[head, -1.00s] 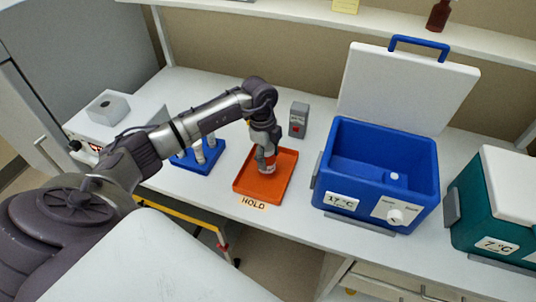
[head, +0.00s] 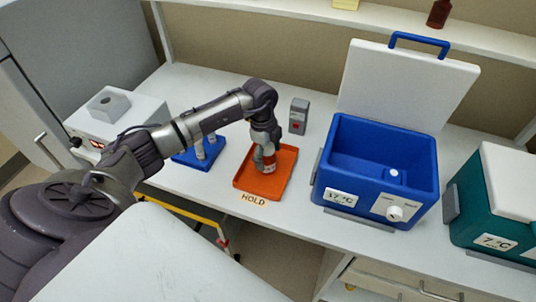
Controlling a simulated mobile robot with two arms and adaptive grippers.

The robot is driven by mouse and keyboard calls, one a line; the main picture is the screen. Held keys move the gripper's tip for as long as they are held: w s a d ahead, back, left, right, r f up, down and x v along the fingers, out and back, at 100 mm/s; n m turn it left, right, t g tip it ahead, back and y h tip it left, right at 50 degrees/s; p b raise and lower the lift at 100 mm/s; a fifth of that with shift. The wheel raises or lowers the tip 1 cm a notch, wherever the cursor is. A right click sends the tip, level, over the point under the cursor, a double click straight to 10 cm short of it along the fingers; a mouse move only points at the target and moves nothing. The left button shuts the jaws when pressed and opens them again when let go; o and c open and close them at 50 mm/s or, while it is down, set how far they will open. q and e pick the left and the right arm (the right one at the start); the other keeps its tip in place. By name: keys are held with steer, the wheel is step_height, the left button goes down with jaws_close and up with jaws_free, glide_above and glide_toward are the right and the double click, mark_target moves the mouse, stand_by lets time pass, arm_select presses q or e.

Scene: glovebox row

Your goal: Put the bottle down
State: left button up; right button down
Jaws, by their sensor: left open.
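A small bottle with a red and white label (head: 268,169) stands at the orange tray marked HOLD (head: 279,186). Its upper part is hidden by my left gripper (head: 265,160), which points down right over it. The jaws of the left gripper are open around or just above the bottle; the small size hides the exact gap. The bottle looks upright, and its base appears to be on the tray floor. My right gripper is not in view.
A blue rack with tubes (head: 187,158) is left of the tray. A grey device (head: 299,116) stands behind it.

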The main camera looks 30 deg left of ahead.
arm_select(q)
steer(key=shift+w+a+r, duration=0.1)
steer(key=shift+r, duration=0.3)
steer(key=r+b, duration=0.1)
steer(key=r, duration=0.2)
steer(key=r+b, duration=0.1)
steer(key=r, duration=0.3)
steer(key=a+r+b, duration=0.1)
steer(key=r, duration=0.2)
steer(key=shift+a+r+b, duration=0.1)
steer(key=shift+r+b, duration=0.1)
steer(key=shift+b, duration=0.2)
steer(key=shift+r, duration=0.45)
